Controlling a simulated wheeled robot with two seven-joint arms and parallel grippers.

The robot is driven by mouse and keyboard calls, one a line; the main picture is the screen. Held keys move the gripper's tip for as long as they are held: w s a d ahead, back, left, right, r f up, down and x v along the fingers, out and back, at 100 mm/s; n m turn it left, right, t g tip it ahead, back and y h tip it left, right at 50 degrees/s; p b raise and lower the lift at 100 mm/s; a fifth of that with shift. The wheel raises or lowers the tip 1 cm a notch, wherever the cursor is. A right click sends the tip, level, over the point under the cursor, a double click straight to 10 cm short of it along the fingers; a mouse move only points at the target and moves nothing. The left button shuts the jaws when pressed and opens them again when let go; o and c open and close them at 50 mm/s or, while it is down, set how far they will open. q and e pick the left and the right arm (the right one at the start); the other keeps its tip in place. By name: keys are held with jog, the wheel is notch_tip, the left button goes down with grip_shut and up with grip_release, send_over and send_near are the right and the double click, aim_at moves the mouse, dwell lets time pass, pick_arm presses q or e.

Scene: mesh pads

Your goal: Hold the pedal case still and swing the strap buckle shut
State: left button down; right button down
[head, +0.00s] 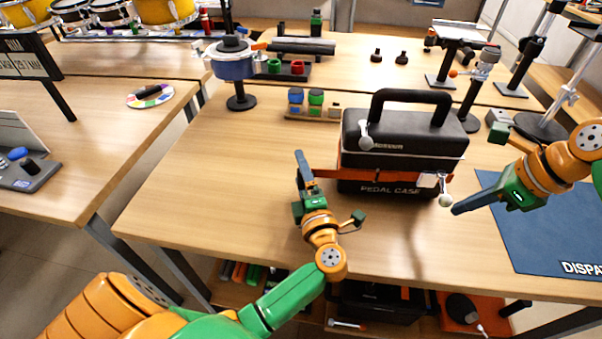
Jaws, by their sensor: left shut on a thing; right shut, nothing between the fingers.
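The pedal case (392,188) stands on the wooden table, with a black lid, an orange band and a dark base lettered PEDAL CASE. A black carry handle (410,97) arches over the lid. A light lever with a round knob (366,143) is on the lid's front left. The second, a strap buckle lever with a pale knob (445,200), hangs low at the front right corner. My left gripper (305,172) is shut on the orange tab at the case's left side. My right gripper (456,209) is shut and empty, its tip close beside the low knob; contact is unclear.
A dark blue mat (545,235) lettered DISPATCH, partly cut off, lies at right under my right arm. A blue pot on a stand (233,68) is farther back. The table's front left is clear.

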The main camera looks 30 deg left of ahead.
aim_at(445, 203)
jog(key=shift+a, duration=1.65)
jog(key=shift+s+d, duration=0.2)
jog(key=shift+d, duration=0.45)
jog(key=c, duration=1.1)
grip_release()
jog(key=v, duration=1.2)
jog(key=shift+s+d, duration=0.1)
